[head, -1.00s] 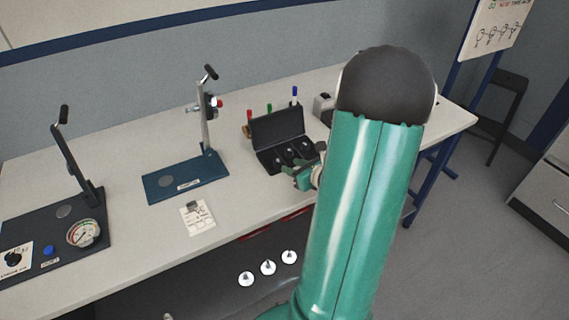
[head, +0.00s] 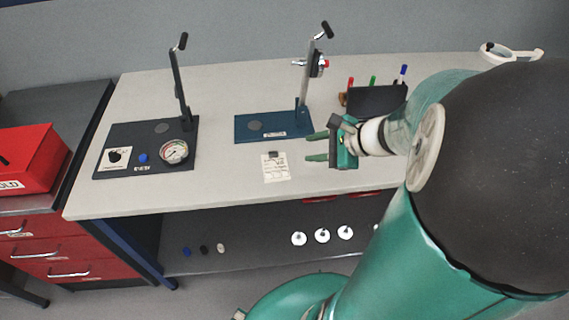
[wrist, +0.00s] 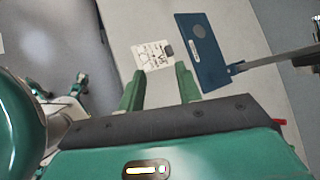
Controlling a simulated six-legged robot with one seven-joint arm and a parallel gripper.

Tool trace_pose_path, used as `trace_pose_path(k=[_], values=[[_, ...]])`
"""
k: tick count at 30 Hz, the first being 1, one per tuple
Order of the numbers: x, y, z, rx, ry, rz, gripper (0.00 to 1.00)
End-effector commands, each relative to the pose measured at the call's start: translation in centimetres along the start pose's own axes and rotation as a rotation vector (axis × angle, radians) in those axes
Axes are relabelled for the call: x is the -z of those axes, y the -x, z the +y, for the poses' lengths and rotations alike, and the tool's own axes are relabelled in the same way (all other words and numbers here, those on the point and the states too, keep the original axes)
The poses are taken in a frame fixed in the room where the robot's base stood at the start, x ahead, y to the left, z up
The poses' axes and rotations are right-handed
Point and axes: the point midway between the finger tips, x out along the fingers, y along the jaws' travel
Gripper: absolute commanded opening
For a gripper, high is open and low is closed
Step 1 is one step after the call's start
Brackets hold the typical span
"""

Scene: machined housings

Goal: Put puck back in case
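My gripper (head: 310,147) is open, its two green fingers apart with nothing between them. It is over the bench, to the right of a white card (head: 276,170) and the blue press base (head: 245,127). The wrist view shows the card (wrist: 150,58) beyond the open fingers (wrist: 160,88). I cannot tell which item is the puck: a grey disc (head: 254,125) shows on the blue base, and a small grey block (head: 272,154) lies on the card.
An upright lever post (head: 303,85) rises from the blue base. A dark press with a gauge (head: 174,151) stands left. A red box (head: 30,160) is far left. The bench front is mostly clear.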

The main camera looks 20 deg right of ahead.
Motion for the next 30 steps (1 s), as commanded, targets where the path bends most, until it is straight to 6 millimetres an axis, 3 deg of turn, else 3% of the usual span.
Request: trace_pose_path(k=[1,6,10,15,21,30], values=[[-3.0,-0.4,1.0,-0.083,0.177,0.005,0.34],[-9.2,0.2,5.1,-0.328,0.75,0.05,0.34],[-12.3,1.9,7.0,-0.462,1.193,0.107,0.34],[-14.9,4.6,7.8,-0.558,1.68,0.205,0.34],[-16.0,6.1,7.5,-0.589,1.913,0.276,0.34],[-15.9,6.2,7.4,-0.593,1.918,0.28,0.34]])
